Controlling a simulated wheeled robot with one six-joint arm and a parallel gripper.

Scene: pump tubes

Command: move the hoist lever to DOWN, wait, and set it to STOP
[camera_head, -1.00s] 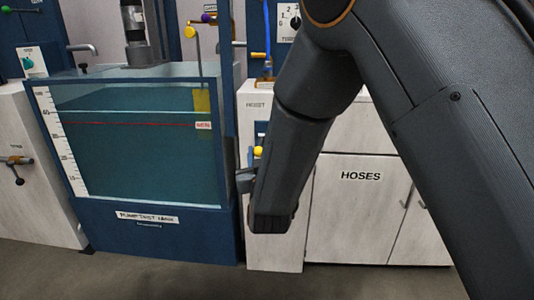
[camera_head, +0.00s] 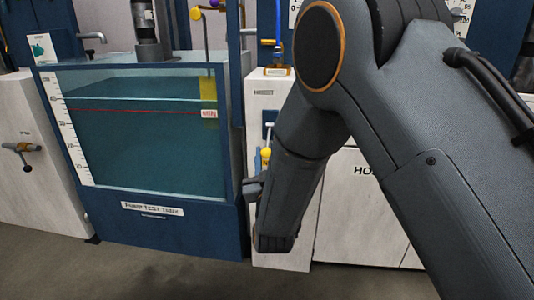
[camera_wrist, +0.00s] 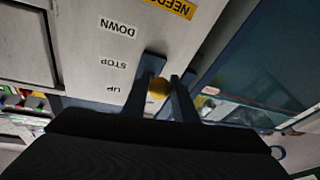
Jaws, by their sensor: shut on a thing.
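The hoist lever's yellow knob (camera_wrist: 158,88) sits between the two dark fingers of my gripper (camera_wrist: 169,76) in the wrist view. The gripper is shut on it. The knob appears level with the UP label (camera_wrist: 117,88) in that picture; the STOP label (camera_wrist: 110,65) and DOWN label (camera_wrist: 117,28) are farther up, all upside down. The lever's exact setting cannot be told from this angle. In the head view the knob (camera_head: 266,154) shows at the left edge of my arm, on the narrow white cabinet; my arm hides much of the lever and the fingers.
The pump test tank (camera_head: 150,150), with teal water and a red line, stands left of the lever cabinet (camera_head: 262,103). A yellow label (camera_wrist: 175,7) shows near DOWN. The HOSES cabinet (camera_head: 345,215) is behind my arm. Floor (camera_head: 170,275) in front is clear.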

